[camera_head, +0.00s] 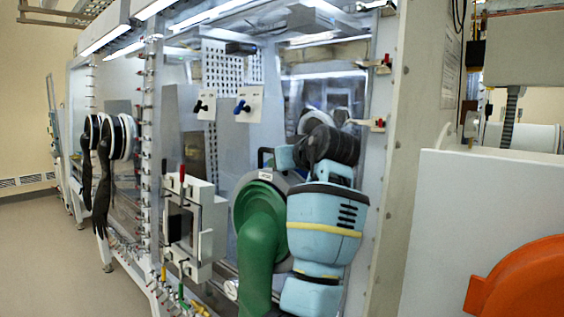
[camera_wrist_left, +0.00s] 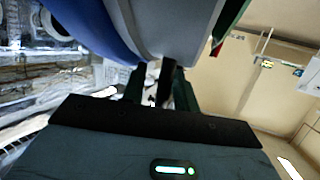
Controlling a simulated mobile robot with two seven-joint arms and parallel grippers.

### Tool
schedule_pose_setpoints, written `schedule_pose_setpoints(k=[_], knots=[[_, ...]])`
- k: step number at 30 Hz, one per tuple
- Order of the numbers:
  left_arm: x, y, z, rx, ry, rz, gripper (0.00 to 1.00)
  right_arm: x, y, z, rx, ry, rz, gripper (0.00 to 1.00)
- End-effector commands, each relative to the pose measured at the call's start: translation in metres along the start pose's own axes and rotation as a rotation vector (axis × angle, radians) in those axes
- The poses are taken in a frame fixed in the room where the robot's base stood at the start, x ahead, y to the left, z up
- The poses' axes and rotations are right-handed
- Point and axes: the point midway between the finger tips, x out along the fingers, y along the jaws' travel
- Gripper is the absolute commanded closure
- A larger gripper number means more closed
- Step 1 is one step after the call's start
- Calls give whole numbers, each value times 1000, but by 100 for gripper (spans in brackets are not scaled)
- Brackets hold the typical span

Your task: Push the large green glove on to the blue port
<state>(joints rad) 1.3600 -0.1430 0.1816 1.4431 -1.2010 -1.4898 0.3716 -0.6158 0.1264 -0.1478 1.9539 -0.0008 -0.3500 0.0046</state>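The large green glove (camera_head: 262,245) hangs at the glovebox front in the head view, its wide end at a pale ring (camera_head: 238,192). My left arm covers the right side of glove and ring. In the left wrist view a blue rim (camera_wrist_left: 88,25) lies beside a grey band (camera_wrist_left: 175,25), with a strip of green (camera_wrist_left: 230,18) to the right. The blue port is not clearly seen in the head view. My left gripper (camera_wrist_left: 160,75) has its dark fingers apart, a narrow dark tab between them, close below the grey band. My right gripper is out of view.
Black gloves (camera_head: 104,180) hang from ports farther left. A white box with a red-handled latch (camera_head: 194,220) stands left of the green glove. A pale post (camera_head: 395,170) and white panel (camera_head: 480,220) with an orange curved object (camera_head: 525,280) are at right. Floor at left is clear.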

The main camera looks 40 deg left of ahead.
Motion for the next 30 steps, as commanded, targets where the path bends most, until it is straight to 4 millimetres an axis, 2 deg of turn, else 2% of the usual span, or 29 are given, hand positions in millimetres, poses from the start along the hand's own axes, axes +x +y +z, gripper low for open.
schedule_pose_setpoints(k=[5, 19, 24, 30], knots=[[-3, 5, 4, 7, -5, 11, 62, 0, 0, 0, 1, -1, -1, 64], [-70, -1, 1, 1, 0, 4, 62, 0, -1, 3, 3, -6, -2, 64], [-79, -3, 0, -1, 0, 2, 62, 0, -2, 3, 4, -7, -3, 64], [-80, -3, -1, -2, 1, 1, 62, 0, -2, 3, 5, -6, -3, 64]])
